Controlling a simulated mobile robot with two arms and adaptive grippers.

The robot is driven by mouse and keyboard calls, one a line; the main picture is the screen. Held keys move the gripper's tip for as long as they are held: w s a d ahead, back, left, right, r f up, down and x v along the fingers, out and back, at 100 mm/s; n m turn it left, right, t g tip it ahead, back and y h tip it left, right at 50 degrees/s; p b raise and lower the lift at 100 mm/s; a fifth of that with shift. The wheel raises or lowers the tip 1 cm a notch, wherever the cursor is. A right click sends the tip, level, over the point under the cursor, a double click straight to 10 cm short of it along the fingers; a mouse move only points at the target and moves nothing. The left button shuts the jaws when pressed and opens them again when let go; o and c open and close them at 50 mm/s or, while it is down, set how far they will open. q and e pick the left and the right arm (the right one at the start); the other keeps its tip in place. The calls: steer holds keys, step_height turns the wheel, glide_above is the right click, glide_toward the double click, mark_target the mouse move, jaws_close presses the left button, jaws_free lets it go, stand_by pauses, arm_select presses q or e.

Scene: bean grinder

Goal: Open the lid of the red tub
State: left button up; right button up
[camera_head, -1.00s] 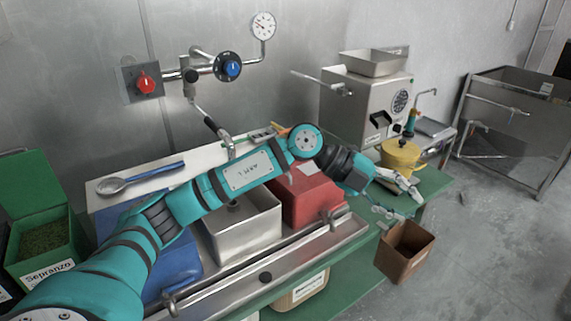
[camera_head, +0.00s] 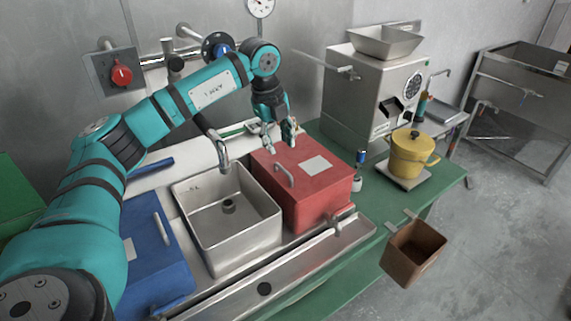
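The red tub (camera_head: 318,203) stands to the right of the steel sink, with its red lid (camera_head: 296,159) closed on top. The lid has a metal handle (camera_head: 284,174) near its left side and a pale label (camera_head: 316,164). My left gripper (camera_head: 280,146) hangs pointing down over the back left part of the lid, behind the handle. Its fingers look apart with nothing between them. I cannot tell whether a fingertip touches the lid. My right gripper is not in view.
The sink (camera_head: 187,198) and its tap (camera_head: 219,150) lie left of the tub, with a blue tub (camera_head: 150,262) further left. A grinder (camera_head: 365,95) and a yellow pot (camera_head: 411,157) stand to the right. A brown bin (camera_head: 405,262) hangs at the front right edge.

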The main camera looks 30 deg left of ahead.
mark_target(287, 172)
arm_select(q)
steer(key=f, duration=0.2)
steer(key=w+f+p, duration=0.1)
steer(key=f, duration=0.4)
steer(key=shift+w+d+p, duration=0.2)
steer(key=shift+d+p, duration=0.05)
steer(key=shift+p, duration=0.1)
steer(key=shift+w+d+f, duration=0.1)
steer(key=shift+w+f, duration=0.1)
steer(key=shift+f, duration=0.8)
steer(key=shift+w+f, duration=0.1)
steer(key=shift+f, duration=0.3)
steer(key=c, duration=0.5)
jaws_close()
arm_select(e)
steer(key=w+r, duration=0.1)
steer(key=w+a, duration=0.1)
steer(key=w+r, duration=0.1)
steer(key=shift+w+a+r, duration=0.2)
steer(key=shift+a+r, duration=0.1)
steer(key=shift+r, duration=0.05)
